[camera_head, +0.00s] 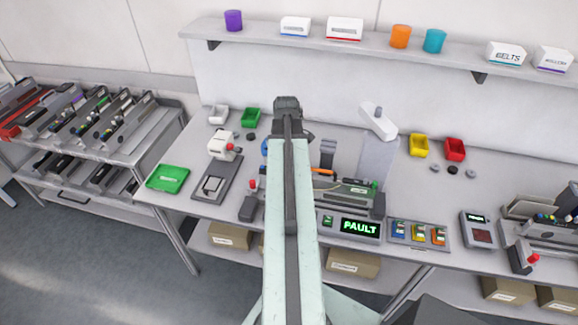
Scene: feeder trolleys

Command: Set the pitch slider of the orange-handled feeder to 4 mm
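My arm reaches up the middle of the picture. My gripper (287,104) is at its far end, over the back of the bench, and its fingers cannot be made out. A feeder-like unit sits in the bench fixture just right of my arm, with an orange part (324,172) that may be its handle. My arm hides its left part. I cannot make out a pitch slider or its setting. A display (360,228) in front of the fixture shows green letters that look like "FAULT".
A trolley (158,146) at the left holds several feeders. The bench (200,203) carries a green tray (168,179), a grey device (216,180), coloured bins and a switch panel (419,235). Another feeder fixture (545,235) stands at the right. A shelf (375,50) spans the wall.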

